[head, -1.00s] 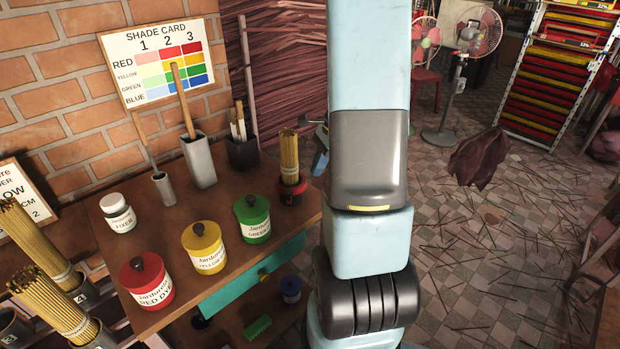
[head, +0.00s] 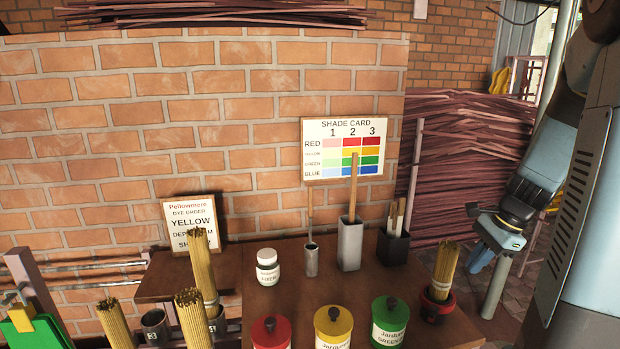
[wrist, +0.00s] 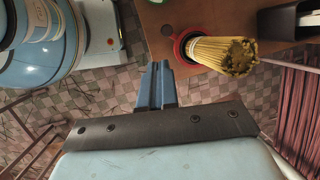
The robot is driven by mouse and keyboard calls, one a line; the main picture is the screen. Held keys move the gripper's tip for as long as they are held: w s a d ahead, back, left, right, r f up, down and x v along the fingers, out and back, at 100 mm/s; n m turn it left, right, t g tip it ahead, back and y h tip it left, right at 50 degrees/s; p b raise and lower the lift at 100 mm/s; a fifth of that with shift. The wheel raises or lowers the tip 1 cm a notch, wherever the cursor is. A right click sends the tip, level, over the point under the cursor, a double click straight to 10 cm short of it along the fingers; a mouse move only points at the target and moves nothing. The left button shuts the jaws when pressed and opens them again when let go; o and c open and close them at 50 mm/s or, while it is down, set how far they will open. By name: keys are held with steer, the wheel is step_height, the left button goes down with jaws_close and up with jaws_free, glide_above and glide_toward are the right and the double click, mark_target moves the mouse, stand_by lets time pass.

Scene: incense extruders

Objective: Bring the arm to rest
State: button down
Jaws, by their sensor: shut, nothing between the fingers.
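My gripper (head: 482,258) is at the right of the head view, at the end of my folded blue and grey arm. It hangs just right of the workbench (head: 420,290) and points downward. In the wrist view its blue fingers (wrist: 158,72) are together with nothing between them. A bundle of incense sticks (head: 446,265) in a red pot (head: 437,306) stands at the bench's right edge, close to the gripper but apart from it. The bundle also shows in the wrist view (wrist: 222,52), right of the fingertips.
Red (head: 271,333), yellow (head: 333,326) and green (head: 389,320) dye pots line the bench front. A white jar (head: 267,267) and tool holders (head: 349,245) stand behind. A brick wall (head: 230,110) backs the bench. Tiled floor (wrist: 90,90) lies below the gripper.

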steer(key=s+a+r+n+t+h, duration=0.3)
steer(key=s+a+r+n+t, duration=0.1)
steer(key=s+a+r+n, duration=0.9)
step_height(320, 180, up, 3)
steer(key=a+n, duration=0.2)
steer(key=n, duration=0.1)
steer(key=shift+s+n+h, duration=0.25)
steer(key=shift+n+h, duration=0.05)
steer(key=shift+n, duration=0.1)
